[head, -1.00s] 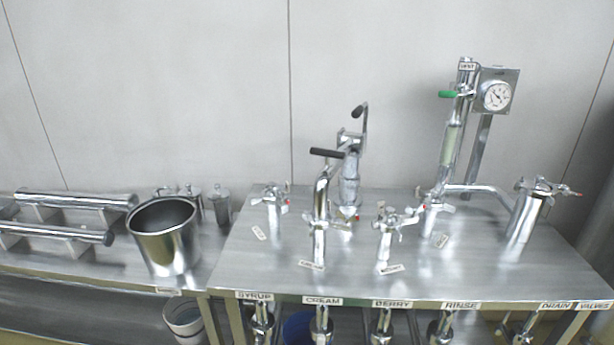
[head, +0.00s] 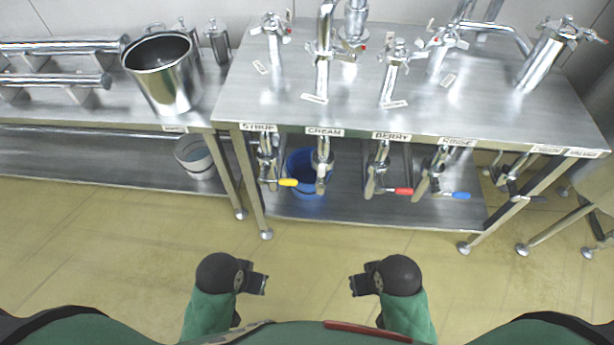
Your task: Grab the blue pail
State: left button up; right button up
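The blue pail (head: 297,167) stands on the lower shelf of the right steel table. It is behind the syrup and cream outlets, and the cream outlet pipe hides part of it. My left gripper (head: 262,283) and my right gripper (head: 354,285) are low in the head view, in front of the table, well short of the pail. Both face inward and look empty. Their fingers are too small and end-on to tell whether they are open or shut.
The syrup valve (head: 268,165), cream valve (head: 321,165), berry valve (head: 378,170) and rinse valve (head: 436,170) hang under the tabletop edge (head: 400,138). A grey bucket (head: 194,157) sits on the left lower shelf. A large steel pot (head: 165,82) stands above. The yellow floor ahead is clear.

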aim_at(298, 168)
jog(key=l, duration=0.9)
jog(key=i+l, duration=0.1)
jog(key=l, duration=1.65)
